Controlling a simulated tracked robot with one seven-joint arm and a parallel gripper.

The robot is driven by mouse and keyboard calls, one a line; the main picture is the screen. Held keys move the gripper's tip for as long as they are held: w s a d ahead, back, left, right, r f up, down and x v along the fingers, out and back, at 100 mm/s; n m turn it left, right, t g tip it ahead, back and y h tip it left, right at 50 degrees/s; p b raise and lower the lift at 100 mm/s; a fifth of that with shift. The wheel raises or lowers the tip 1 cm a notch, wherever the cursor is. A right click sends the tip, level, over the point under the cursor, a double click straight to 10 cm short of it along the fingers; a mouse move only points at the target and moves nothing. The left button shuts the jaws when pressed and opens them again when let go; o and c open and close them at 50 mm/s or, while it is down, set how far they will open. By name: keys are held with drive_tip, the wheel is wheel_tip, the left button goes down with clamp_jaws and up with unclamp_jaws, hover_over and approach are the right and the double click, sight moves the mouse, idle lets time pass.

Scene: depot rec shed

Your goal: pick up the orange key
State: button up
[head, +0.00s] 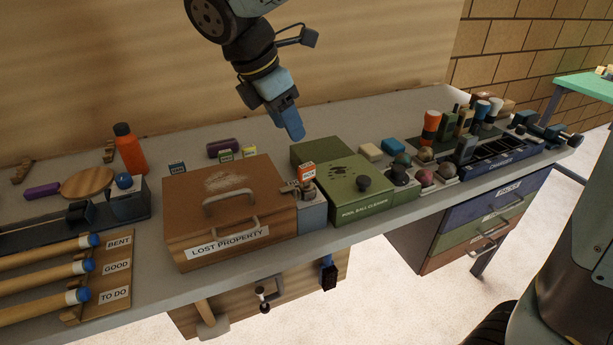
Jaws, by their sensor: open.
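A small upright piece with an orange top and a pale label (307,172) stands on a grey block (312,213), between the wooden box and the green ball cleaner. It looks like the orange key or its tag, but it is too small to tell. A small brownish metal piece (290,187) lies beside it at the box's edge. My gripper (291,128) hangs above and behind these, pointing down, clear of the bench things. It holds nothing that I can see; the gap between its fingers is hard to make out from this side.
The wooden LOST PROPERTY box (183,225) with a handle stands left of the block. The green ball cleaner (345,211) with a dark knob stands right.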

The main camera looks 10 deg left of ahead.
sight(305, 166)
drive_tip(key=x, duration=1.3)
drive_tip(key=shift+w+a+f, duration=0.1)
drive_tip(key=shift+a+f, duration=0.05)
drive_tip(key=shift+f, duration=0.3)
clamp_jaws()
